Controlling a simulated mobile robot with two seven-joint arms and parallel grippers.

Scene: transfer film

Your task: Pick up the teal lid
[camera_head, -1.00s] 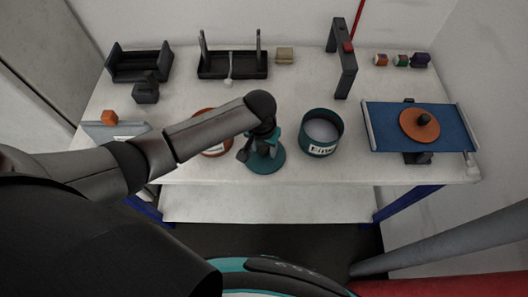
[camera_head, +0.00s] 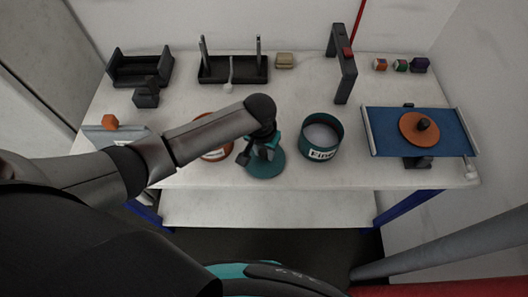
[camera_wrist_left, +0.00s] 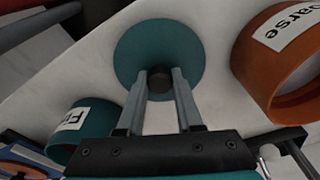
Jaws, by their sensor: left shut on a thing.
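The teal lid (camera_head: 265,168) is a flat round disc with a dark knob, between the orange and teal containers near the table's front edge. It also shows in the left wrist view (camera_wrist_left: 135,50), where its dark knob sits between my fingertips. My left gripper (camera_head: 262,150) points down over the lid's middle. In the left wrist view, my left gripper (camera_wrist_left: 160,80) is shut on the knob of the teal lid. I cannot tell whether the lid touches the table. My right gripper is in neither view.
A teal open container (camera_head: 322,134) with a white label stands just right of the lid. An orange container (camera_head: 214,149) stands left, partly behind my arm. A blue board (camera_head: 383,142) bears an orange disc (camera_head: 411,135). A dark upright frame (camera_head: 343,79) stands behind.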

